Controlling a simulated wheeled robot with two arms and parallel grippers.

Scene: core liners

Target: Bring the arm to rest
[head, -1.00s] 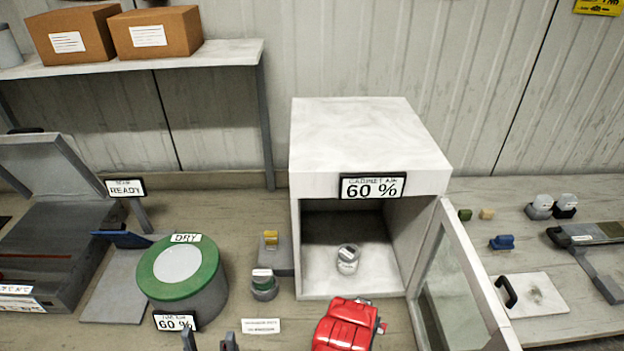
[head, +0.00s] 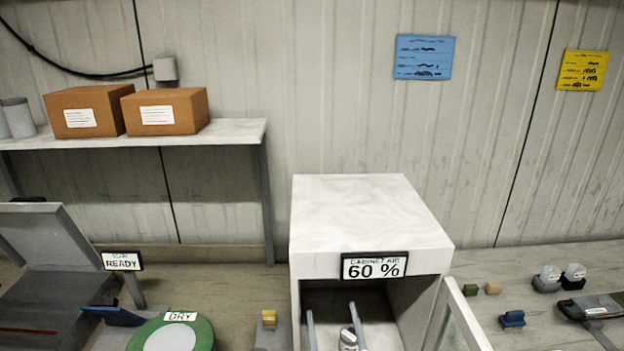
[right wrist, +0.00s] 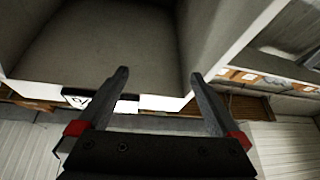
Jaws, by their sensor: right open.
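My right gripper (head: 331,318) shows at the bottom of the head view as two grey fingers, apart, in front of the cabinet (head: 370,222) opening. In the right wrist view the gripper (right wrist: 160,74) is open, with nothing seen between its fingers. A small jar (head: 348,340) with a pale lid shows at the bottom edge, between the fingers in the picture; its depth relative to them is unclear. The rest of my right arm is out of the head view. My left gripper is not in view.
The cabinet door (head: 462,322) stands open on the right. The green-lidded DRY drum (head: 197,332) is at lower left, and a shelf (head: 235,131) with two boxes is above. Small blocks and tools lie on the right bench.

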